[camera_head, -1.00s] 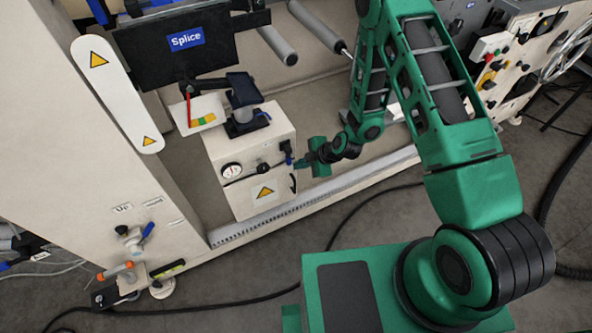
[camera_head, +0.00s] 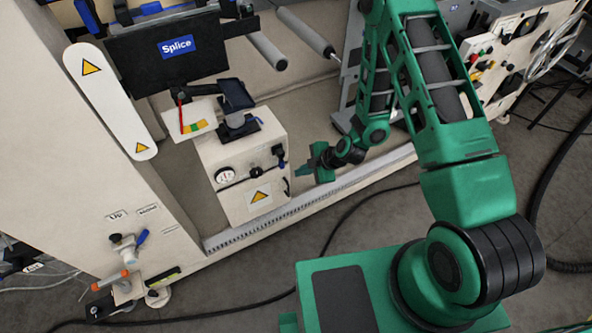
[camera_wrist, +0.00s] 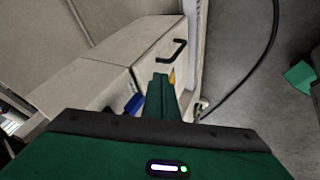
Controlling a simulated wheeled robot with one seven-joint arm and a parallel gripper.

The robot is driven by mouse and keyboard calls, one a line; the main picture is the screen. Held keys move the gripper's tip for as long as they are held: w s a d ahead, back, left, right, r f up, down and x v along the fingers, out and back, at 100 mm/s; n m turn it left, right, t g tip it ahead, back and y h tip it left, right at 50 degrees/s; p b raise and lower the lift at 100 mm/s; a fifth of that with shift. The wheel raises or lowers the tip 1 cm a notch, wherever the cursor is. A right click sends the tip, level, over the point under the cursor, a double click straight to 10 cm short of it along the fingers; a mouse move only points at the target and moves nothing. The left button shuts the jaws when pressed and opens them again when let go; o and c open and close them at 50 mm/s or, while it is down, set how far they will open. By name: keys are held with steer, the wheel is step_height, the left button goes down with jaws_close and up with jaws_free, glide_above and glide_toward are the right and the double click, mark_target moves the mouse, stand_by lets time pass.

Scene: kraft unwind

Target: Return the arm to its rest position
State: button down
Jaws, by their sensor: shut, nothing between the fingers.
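My green arm comes down from the upper right in the head view, over my green base. My gripper (camera_head: 309,161) is at the end of the arm, just right of the cream control box (camera_head: 243,208) with the gauge. In the wrist view, my gripper (camera_wrist: 160,84) shows its two green fingers together, with nothing between them. The control box fills the left of that view, with a black handle (camera_wrist: 172,53) on its face. The fingertips appear apart from the box, though the exact gap is hard to tell.
A black panel marked Splice (camera_head: 178,50) stands above the control box. A white post with warning signs (camera_head: 110,100) is at the left. A machine rail (camera_head: 330,190) runs along the floor edge. A black cable (camera_head: 350,212) crosses the grey floor.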

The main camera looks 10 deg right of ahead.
steer(key=v, duration=0.7)
steer(key=shift+s+r, duration=0.2)
steer(key=shift+r, duration=0.05)
steer(key=shift+d, duration=0.1)
steer(key=s+d+r+m+g+h, duration=0.15)
steer(key=s+d+r+m, duration=0.35)
steer(key=d+r, duration=0.5)
steer(key=s+d+r+m+g+h, duration=0.1)
steer(key=s+d+r+m+h, duration=0.2)
steer(key=d+r+m, duration=0.7)
steer(key=s+d+r+m+g, duration=0.1)
steer(key=s+r+m, duration=0.4)
steer(key=s, duration=0.5)
steer(key=s+d+r+m+g+h, duration=0.1)
steer(key=s+d+r+m, duration=0.3)
steer(key=s+r, duration=0.5)
steer(key=shift+s+d+r+m, duration=0.4)
steer(key=shift+s+m, duration=0.1)
steer(key=shift+m, duration=0.5)
